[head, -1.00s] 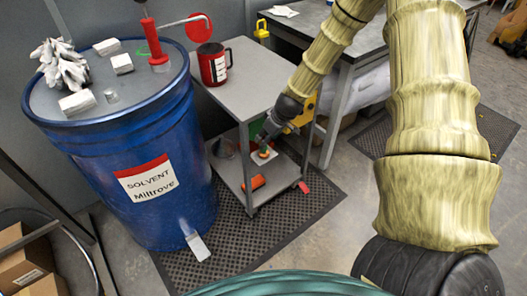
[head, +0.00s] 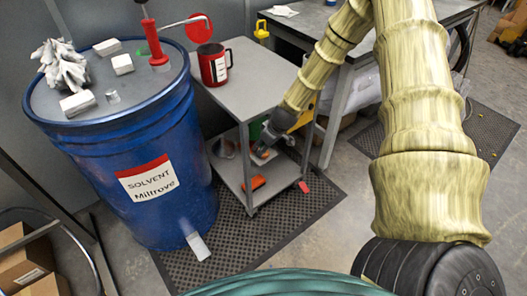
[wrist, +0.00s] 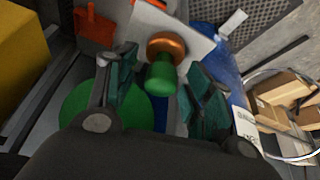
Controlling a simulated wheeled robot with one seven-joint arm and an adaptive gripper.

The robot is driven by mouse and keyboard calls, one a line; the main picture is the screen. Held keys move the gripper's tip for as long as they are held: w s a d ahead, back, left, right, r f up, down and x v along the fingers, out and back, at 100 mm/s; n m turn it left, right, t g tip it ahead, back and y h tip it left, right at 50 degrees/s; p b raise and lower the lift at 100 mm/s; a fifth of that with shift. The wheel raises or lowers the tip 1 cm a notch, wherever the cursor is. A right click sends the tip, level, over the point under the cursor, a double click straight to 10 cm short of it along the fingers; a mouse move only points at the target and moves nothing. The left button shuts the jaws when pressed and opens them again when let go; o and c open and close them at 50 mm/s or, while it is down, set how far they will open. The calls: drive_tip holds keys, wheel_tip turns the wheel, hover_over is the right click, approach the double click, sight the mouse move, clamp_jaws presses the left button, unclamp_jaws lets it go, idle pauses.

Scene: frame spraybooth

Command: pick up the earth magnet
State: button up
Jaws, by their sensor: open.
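The likely earth magnet (wrist: 164,62) is a green knob on a copper-coloured round base, seen in the wrist view. My gripper (wrist: 162,78) is open, with one finger on each side of the green knob. I see no finger closed on it.
An orange object (head: 253,184) lies near the lower shelf's front edge. The cart's top shelf (head: 245,90), with a red mug (head: 214,66), is above the gripper. A blue solvent drum (head: 120,150) stands left of the cart. A large green disc (wrist: 98,108) lies beside the fingers.

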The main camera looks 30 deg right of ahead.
clamp_jaws()
